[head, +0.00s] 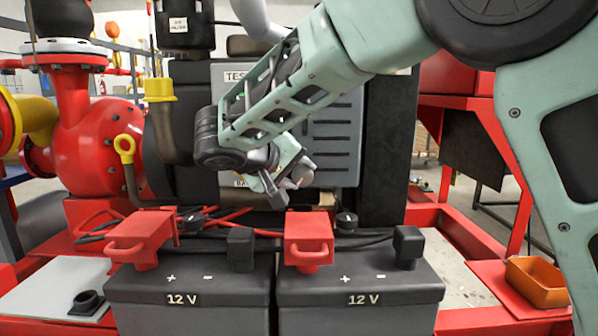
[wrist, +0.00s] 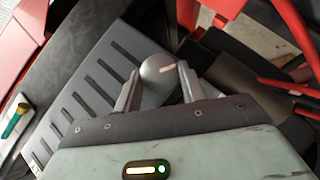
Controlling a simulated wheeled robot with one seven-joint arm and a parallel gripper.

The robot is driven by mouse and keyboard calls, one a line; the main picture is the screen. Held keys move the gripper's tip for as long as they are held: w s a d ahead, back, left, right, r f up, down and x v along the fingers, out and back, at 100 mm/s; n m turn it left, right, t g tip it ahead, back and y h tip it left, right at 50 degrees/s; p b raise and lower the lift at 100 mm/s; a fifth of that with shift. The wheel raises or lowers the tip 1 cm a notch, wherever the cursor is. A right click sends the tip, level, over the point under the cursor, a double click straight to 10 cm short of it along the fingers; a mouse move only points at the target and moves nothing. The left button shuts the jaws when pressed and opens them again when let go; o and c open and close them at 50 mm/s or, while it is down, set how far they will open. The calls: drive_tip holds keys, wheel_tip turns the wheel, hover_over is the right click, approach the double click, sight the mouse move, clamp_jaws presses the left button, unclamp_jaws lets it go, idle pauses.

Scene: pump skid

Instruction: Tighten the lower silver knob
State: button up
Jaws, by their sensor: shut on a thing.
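The silver knob (wrist: 157,72) is a round ball-like cap with a pale pinkish mark on its face, in the wrist view. It stands at the edge of the slotted grey panel (wrist: 92,95). My gripper (wrist: 158,84) is shut on it, one finger on each side. In the head view my gripper (head: 286,184) is in front of the lower part of the panel (head: 335,140), and the knob (head: 302,174) shows only in small part between the fingers. My arm covers much of the panel. I see no second silver knob.
Two 12 V batteries (head: 185,299) with red and black terminal clamps stand below my gripper, cables between them. A red pump (head: 95,150) with yellow-handled parts is at left. An orange tray (head: 538,283) lies at right. Red frame rails surround the skid.

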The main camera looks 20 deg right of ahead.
drive_tip(key=shift+a+f+n+h+p, duration=0.1)
drive_tip(key=shift+n+h+p, duration=0.2)
drive_tip(key=shift+n+h, duration=0.4)
drive_tip(key=shift+a+f+n+h+p, duration=0.1)
drive_tip(key=shift+n+h+p, duration=0.3)
drive_tip(key=shift+h, duration=0.5)
drive_tip(key=o, duration=1)
drive_tip(key=shift+c, duration=0.2)
drive_tip(key=p+v, duration=0.2)
drive_tip(key=v, duration=1.5)
drive_tip(key=shift+a+f, duration=0.2)
drive_tip(key=shift+f, duration=0.15)
drive_tip(key=shift+s, duration=0.15)
